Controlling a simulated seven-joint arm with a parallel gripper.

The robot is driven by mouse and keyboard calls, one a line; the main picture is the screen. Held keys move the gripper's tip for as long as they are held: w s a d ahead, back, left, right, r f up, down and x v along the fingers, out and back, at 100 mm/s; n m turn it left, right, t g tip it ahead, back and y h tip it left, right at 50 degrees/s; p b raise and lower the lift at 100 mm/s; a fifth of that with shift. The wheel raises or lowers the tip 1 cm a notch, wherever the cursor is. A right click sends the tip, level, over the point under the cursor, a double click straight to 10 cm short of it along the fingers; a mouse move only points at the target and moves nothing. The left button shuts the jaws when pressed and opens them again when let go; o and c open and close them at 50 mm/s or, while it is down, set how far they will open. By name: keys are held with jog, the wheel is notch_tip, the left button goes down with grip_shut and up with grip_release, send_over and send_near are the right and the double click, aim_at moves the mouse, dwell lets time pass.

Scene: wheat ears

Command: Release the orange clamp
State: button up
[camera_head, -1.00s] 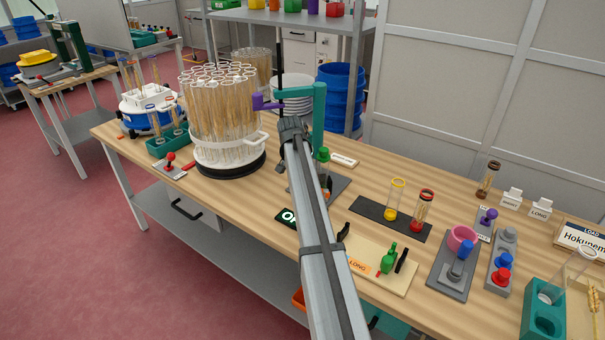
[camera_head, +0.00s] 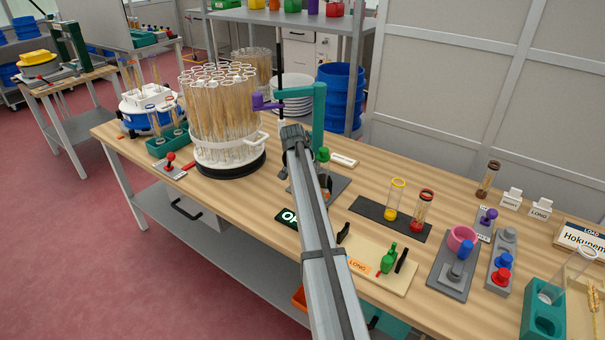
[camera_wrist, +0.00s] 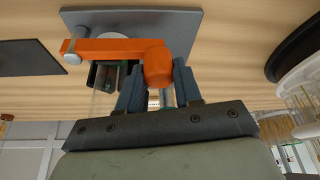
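The orange clamp (camera_wrist: 115,48) shows in the wrist view as a flat arm with a round knob at its right end, above a grey base plate (camera_wrist: 185,25). My gripper (camera_wrist: 158,75) has its two dark fingers apart, one on each side of the knob. The fingertips look very close to the knob, but I cannot tell whether they press on it. My fingers are hidden there.
A teal post (camera_head: 319,108) with an overhanging arm rises beside the clamp. A rotor full of wheat tubes (camera_head: 228,150) stands to the left. A dark mat (camera_head: 365,207) with capped tubes lies to the right, and a LONG tray (camera_head: 400,278) is in front.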

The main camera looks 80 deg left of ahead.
grip_shut()
dwell(0.3)
jog(key=shift+s+d+n+g+y, duration=0.15)
jog(key=shift+s+d+n+g, duration=0.15)
jog(key=shift+d+n, duration=0.35)
jog(key=shift+s+d+n+g+y, duration=0.2)
jog(key=shift+s+d+n, duration=0.25)
jog(key=shift+n, duration=0.3)
jog(key=d+n, duration=0.1)
jog(key=n, duration=0.1)
jog(key=s+d+n+g, duration=0.1)
jog(key=d, duration=0.1)
jog(key=shift+n, duration=0.4)
jog(key=d+n+g, duration=0.2)
jog(key=d+n, duration=0.1)
jog(key=n, duration=0.1)
jog(key=shift+d, duration=0.2)
jog(key=shift+w+d+n+g+h, duration=0.3)
jog(key=shift+d+n, duration=0.35)
jog(key=shift+n, duration=0.25)
jog(key=shift+w+d+n+g+h, duration=0.15)
jog(key=shift+d+n+g+h, duration=0.1)
jog(key=shift+d+n, duration=0.5)
jog(key=shift+a+n, duration=0.1)
jog(key=shift+n, duration=0.15)
jog(key=o, duration=0.6)
grip_release()
jog(key=shift+c, duration=0.2)
